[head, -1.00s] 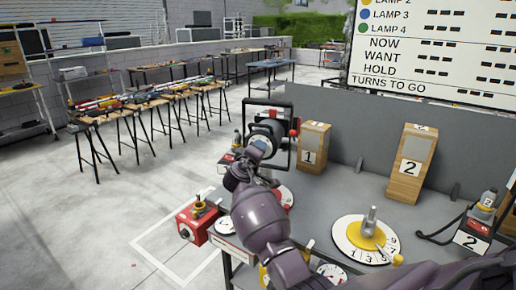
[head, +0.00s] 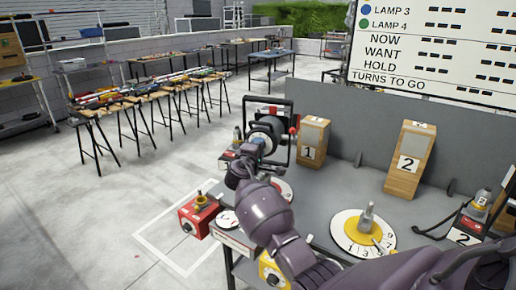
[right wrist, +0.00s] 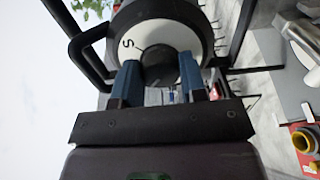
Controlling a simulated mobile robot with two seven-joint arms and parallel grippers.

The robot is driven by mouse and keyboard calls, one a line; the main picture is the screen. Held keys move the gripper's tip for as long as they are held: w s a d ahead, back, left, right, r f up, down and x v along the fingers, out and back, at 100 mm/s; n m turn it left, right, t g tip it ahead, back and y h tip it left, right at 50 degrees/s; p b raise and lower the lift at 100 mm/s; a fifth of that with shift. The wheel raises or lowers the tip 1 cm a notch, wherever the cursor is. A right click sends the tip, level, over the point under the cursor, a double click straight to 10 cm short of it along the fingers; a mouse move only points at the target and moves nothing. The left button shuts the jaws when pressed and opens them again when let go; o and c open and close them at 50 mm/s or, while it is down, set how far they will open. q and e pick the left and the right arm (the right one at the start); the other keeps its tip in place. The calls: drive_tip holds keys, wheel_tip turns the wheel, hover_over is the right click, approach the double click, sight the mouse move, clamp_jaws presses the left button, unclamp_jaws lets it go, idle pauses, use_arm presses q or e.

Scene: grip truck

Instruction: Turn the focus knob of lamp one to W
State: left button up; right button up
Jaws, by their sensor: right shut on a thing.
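Lamp one (head: 285,122), a black lamp head in a black frame, stands at the back left of the grey table, beside the wooden block marked 1. My right gripper (head: 256,145) reaches it from the front. In the right wrist view, the two blue fingers (right wrist: 158,80) are shut on the dark round focus knob (right wrist: 158,62), one on each side. A white dial ring (right wrist: 188,42) surrounds the knob, with a letter S and a dark line on its left part. No W is readable. My left gripper is not in view.
Wooden blocks marked 1 (head: 312,142) and 2 (head: 405,165) stand at the back of the table. A white and yellow numbered dial (head: 345,238) lies front right. A board (head: 435,50) stands behind.

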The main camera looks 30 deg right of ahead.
drive_tip(key=o, duration=0.9)
drive_tip(key=shift+o, duration=0.2)
drive_tip(key=b+v, duration=0.1)
drive_tip(key=v, duration=0.9)
drive_tip(key=shift+s+a, duration=0.3)
